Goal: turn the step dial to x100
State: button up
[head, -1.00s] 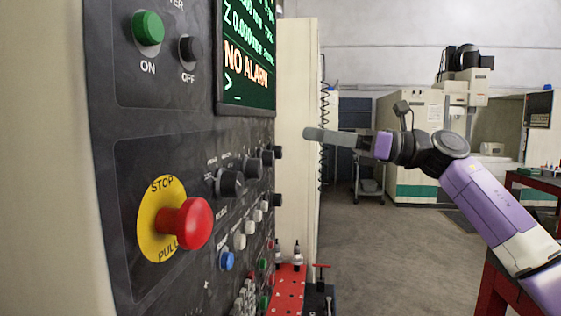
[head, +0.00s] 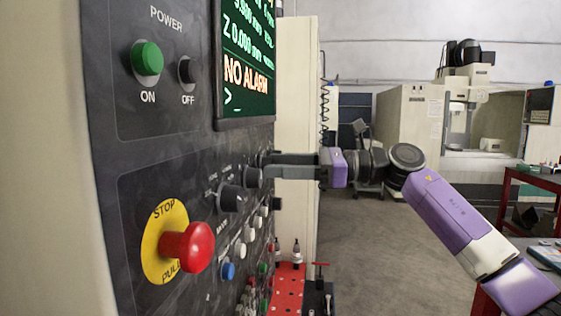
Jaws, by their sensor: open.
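The control panel (head: 150,118) has a row of black rotary dials running away from me. The nearest dial (head: 232,198) and the second dial (head: 253,177) show clearly. Farther dials are partly hidden at my gripper. The labels are too small and slanted to read, so I cannot tell which is the step dial or where it points. My gripper (head: 268,165) reaches in from the right with its fingers level, pointing at the panel. It is open, with a gap between its fingers. The tips are at the far dials; whether they touch or straddle one is not clear.
A red stop button (head: 188,247) sticks out at the near lower left. Several small push buttons (head: 240,250) lie below the dials. The screen (head: 247,60) above reads NO ALARM. A red tool board (head: 288,287) stands below.

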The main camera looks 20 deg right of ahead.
grip_shut()
jog(key=shift+m, duration=0.4)
jog(key=m+b, duration=0.1)
jog(key=m, duration=0.7)
jog(key=shift+t, duration=0.3)
dwell(0.3)
grip_release()
